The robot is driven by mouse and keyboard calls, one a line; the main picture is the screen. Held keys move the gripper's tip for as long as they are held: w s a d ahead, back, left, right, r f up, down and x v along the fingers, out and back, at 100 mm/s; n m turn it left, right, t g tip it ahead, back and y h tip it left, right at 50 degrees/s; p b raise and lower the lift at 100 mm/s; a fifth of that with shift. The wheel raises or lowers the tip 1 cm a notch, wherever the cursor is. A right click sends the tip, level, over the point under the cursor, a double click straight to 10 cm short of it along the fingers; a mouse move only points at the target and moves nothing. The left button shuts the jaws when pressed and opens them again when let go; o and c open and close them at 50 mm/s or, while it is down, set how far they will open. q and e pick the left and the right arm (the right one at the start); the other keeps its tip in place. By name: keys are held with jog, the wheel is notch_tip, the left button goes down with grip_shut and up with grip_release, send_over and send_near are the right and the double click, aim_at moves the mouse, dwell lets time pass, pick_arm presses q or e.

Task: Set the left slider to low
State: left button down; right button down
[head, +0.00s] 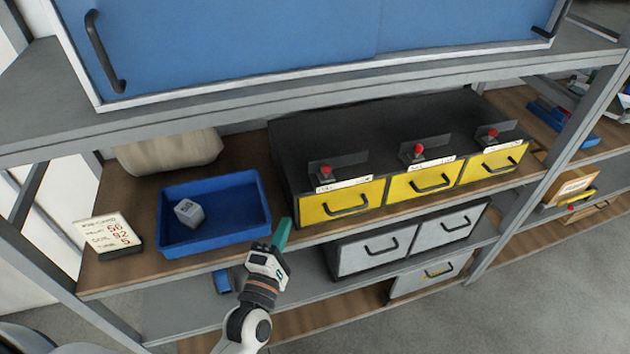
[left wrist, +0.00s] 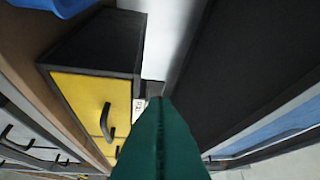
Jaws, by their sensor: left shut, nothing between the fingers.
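The left slider (head: 325,171) is a red knob on a dark plate on top of the black cabinet, above the left yellow drawer (head: 344,200), with a white label strip in front of it. My left gripper (head: 283,232) has green fingers, shut and empty. In the head view it is in front of the shelf, between the blue bin and the left yellow drawer, below and left of the slider. In the left wrist view the shut fingers (left wrist: 160,140) cover the middle and hide much of the cabinet front. My right gripper is not in view.
Two more red knobs (head: 418,150) (head: 493,133) sit further right on the cabinet. A blue bin (head: 262,192) holds a grey cube (head: 189,212). A handwritten card (head: 107,236) stands at left. The upper shelf edge (head: 330,76) overhangs from above.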

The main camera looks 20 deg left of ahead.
pick_arm(q)
jog(key=p, duration=0.4)
send_near(326, 172)
jog(key=w+a, duration=0.5)
jog(key=shift+w+d+r+p, duration=0.1)
jog(key=shift+w+d+p, duration=0.15)
jog(key=shift+w+d, duration=0.35)
jog(key=shift+w+d+p, duration=0.2)
jog(key=shift+w+d, duration=0.15)
jog(key=shift+d, duration=0.5)
